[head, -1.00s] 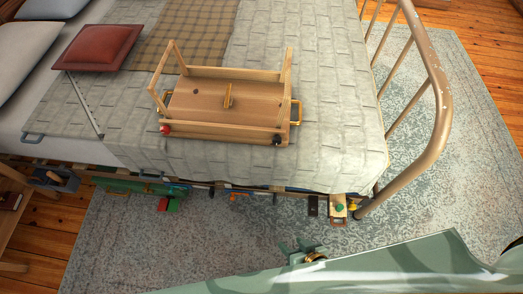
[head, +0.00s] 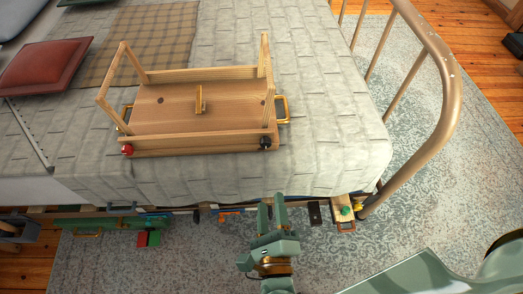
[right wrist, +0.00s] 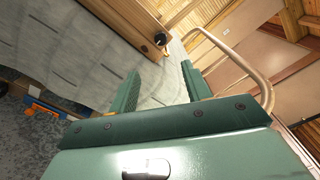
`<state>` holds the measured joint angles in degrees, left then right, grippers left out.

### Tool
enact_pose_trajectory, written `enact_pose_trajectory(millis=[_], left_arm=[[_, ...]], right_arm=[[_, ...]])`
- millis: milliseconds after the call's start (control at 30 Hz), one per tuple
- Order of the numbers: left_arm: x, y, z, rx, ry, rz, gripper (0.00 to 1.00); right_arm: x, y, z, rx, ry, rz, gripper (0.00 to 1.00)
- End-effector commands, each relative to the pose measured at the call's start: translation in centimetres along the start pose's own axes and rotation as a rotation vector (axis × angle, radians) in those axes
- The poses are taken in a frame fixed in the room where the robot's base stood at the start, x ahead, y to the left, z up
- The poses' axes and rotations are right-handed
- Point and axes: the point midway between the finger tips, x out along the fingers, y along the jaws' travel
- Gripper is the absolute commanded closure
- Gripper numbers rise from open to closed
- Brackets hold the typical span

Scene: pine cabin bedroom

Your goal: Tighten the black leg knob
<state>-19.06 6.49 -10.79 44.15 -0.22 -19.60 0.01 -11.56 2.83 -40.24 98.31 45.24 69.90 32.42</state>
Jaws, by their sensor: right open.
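The black leg knob (head: 265,142) sits at the near right corner of an upturned wooden tray table (head: 190,143) on the bed. In the right wrist view the black knob (right wrist: 160,39) shows on the wooden edge (right wrist: 118,24), beyond the fingertips. A red knob (head: 127,150) sits at the near left corner. My right gripper (head: 272,200) is open and empty, in front of the bed's near edge and short of the knob. Its two green fingers (right wrist: 160,82) stand apart in the right wrist view. My left gripper is not in view.
The bed's metal foot rail (head: 440,95) curves up at the right. A red cushion (head: 45,66) lies at the left on the quilt (head: 330,130). Under the bed edge are a green toolbox (head: 95,225), a dark block (head: 314,213) and other small items. The quilt right of the table is clear.

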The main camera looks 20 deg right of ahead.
Motion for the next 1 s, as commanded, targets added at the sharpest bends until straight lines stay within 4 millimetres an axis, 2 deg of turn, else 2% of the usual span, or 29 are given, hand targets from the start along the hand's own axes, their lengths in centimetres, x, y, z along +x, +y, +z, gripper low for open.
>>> enact_pose_trajectory(millis=[167, 400, 600, 733, 1000], left_arm=[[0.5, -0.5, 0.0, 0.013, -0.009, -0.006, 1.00], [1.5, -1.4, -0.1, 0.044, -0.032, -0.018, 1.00], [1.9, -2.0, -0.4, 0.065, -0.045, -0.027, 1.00], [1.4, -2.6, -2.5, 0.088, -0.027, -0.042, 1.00], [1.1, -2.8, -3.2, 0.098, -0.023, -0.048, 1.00]], right_arm=[[3.2, 0.1, -0.1, -0.001, -0.001, -0.004, 0.51], [9.5, 0.2, -0.1, -0.005, -0.001, -0.002, 0.51], [13.6, 0.1, 0.0, -0.006, -0.003, -0.001, 0.51], [15.0, 0.0, 0.0, -0.007, -0.003, -0.001, 0.51], [15.8, -0.1, 0.1, -0.008, -0.004, -0.001, 0.51]])
